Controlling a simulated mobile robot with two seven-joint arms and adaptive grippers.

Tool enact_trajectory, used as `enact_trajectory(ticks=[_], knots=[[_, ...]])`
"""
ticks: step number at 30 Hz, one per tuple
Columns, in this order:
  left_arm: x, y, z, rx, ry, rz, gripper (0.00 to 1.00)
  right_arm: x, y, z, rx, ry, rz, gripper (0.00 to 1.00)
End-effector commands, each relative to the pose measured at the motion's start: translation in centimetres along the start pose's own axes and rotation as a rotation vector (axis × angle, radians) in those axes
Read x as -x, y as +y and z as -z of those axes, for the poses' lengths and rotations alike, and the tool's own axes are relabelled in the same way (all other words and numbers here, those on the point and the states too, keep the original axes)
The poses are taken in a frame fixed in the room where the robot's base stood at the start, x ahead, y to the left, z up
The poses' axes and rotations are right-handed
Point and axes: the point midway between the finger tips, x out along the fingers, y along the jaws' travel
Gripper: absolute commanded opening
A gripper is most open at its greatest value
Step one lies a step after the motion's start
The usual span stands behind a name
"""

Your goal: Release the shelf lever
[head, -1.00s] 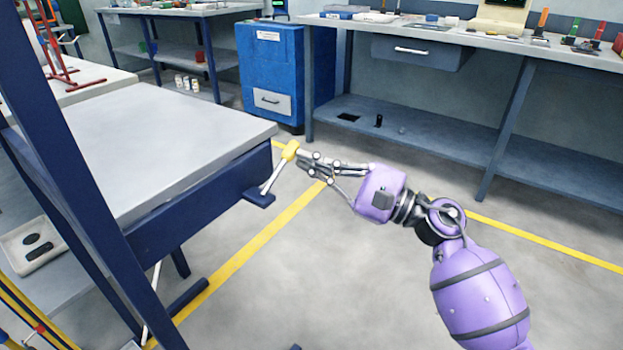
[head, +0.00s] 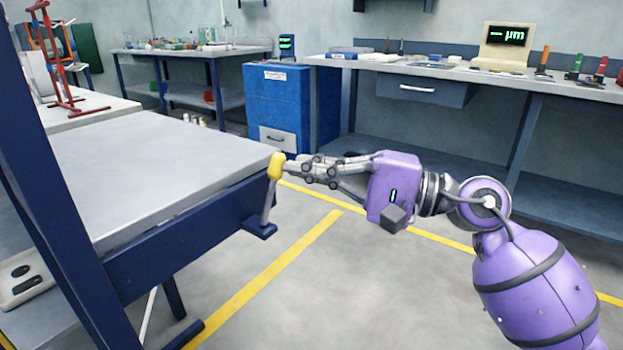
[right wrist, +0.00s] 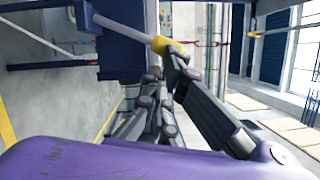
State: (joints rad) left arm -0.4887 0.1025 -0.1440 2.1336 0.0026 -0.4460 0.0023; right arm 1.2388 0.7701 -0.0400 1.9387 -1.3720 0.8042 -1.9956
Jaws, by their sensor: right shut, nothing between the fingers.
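The shelf lever (head: 267,203) is a grey rod with a yellow grip, mounted on a small dark blue bracket at the end of the grey-topped shelf (head: 150,165). It stands nearly upright. My right gripper (head: 284,166) is shut and empty, its fingertips at the right side of the yellow grip, seemingly touching it. In the right wrist view the lever's rod (right wrist: 125,30) runs to its yellow grip (right wrist: 158,43), beside the gripper's fingers (right wrist: 165,75). My left gripper is not in view.
A dark blue post (head: 50,170) stands at the left front. A blue cabinet (head: 277,105) and a long workbench (head: 450,72) stand along the back wall. The floor right of the shelf is open, with yellow lines.

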Motion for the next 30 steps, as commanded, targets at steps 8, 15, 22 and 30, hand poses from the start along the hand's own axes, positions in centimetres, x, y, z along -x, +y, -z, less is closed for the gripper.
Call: enact_trajectory(ticks=[8,15,22,30], knots=[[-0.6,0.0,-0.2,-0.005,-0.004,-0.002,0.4,-0.4,-0.5,-1.1,0.123,0.0,-0.041,0.0],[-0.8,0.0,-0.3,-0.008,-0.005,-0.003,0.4,-0.6,-0.9,-1.8,0.199,-0.001,-0.066,0.0],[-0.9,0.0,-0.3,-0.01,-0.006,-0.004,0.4,-0.8,-1.1,-2.2,0.245,-0.001,-0.081,0.0],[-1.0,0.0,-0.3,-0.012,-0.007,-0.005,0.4,-0.8,-1.2,-2.5,0.276,-0.001,-0.091,0.0]])
